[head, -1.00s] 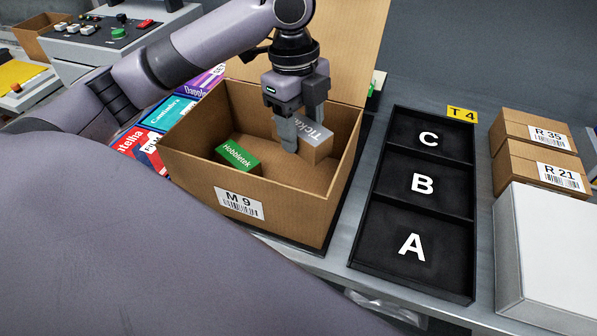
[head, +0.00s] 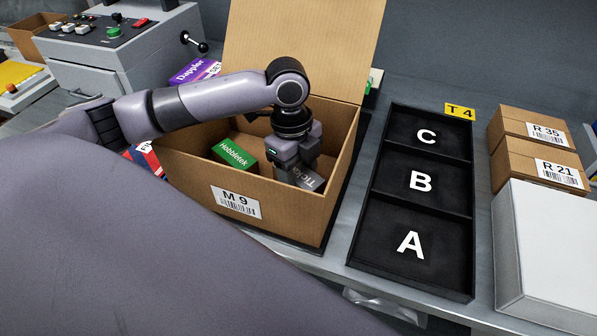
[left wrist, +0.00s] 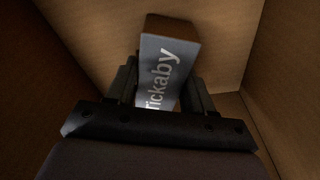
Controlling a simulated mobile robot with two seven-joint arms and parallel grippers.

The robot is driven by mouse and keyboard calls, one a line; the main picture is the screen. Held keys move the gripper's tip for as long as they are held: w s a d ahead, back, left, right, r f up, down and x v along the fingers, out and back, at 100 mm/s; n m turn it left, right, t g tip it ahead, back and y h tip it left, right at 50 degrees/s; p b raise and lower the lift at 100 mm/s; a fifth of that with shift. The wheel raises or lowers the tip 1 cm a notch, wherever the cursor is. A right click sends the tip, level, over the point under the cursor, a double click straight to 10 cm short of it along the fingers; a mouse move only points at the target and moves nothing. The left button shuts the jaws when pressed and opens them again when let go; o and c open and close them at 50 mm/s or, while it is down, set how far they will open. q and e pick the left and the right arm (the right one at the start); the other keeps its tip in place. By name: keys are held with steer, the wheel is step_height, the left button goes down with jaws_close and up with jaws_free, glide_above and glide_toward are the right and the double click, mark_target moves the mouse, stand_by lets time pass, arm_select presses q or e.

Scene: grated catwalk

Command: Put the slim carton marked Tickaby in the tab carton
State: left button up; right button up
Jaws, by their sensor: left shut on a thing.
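The Tickaby carton (head: 307,180), slim with a grey printed face and brown sides, is down inside the open tab carton marked M 9 (head: 185,175). It also shows between the fingers in the left wrist view (left wrist: 167,65), with cardboard walls around it. My left gripper (head: 290,172) reaches into the carton from above and is shut on the Tickaby carton; its fingertips are partly hidden. Whether the Tickaby carton touches the carton floor I cannot tell. My right gripper is not in view.
A green Hobbletek box (head: 234,155) lies in the carton, left of my gripper. The carton's lid (head: 300,45) stands open at the back. A black tray (head: 410,243) marked A, B, C lies to the right, with brown boxes (head: 540,165) and a white box (head: 548,250) beyond.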

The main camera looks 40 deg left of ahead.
arm_select(q)
steer(key=o, duration=1.1)
steer(key=shift+f, duration=0.15)
steer(key=shift+c, duration=0.2)
step_height(320, 180, up, 12)
steer(key=a, duration=0.1)
steer(key=shift+w+a, duration=0.15)
steer(key=shift+a, duration=0.05)
